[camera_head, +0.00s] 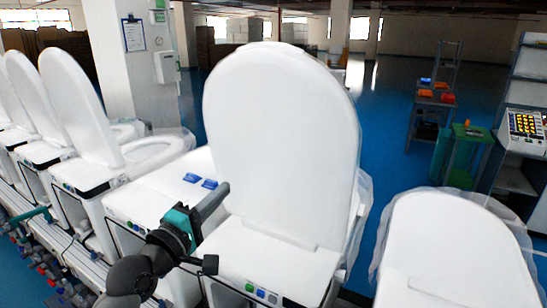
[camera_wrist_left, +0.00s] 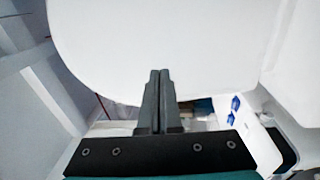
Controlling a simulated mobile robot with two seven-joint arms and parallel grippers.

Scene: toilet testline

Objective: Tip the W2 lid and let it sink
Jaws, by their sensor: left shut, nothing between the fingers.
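A large white toilet lid (camera_head: 280,140) stands upright in the middle of the head view, on a white toilet body (camera_head: 265,262). I see no label that marks it as W2. My left gripper (camera_head: 226,187) is shut and empty, with its fingertips at the lower left edge of this lid. In the left wrist view the two fingers (camera_wrist_left: 160,75) are together, pointing at the white lid (camera_wrist_left: 160,35), which fills the upper part. I cannot tell whether they touch it. My right gripper is not in view.
More toilets stand in a row to the left, some with raised lids (camera_head: 80,105). A toilet with its lid down (camera_head: 455,245) is at the right. Blue pieces (camera_head: 200,181) lie on the neighbouring toilet. A pillar (camera_head: 128,60) stands behind. Blue floor (camera_head: 385,130) is open at the back.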

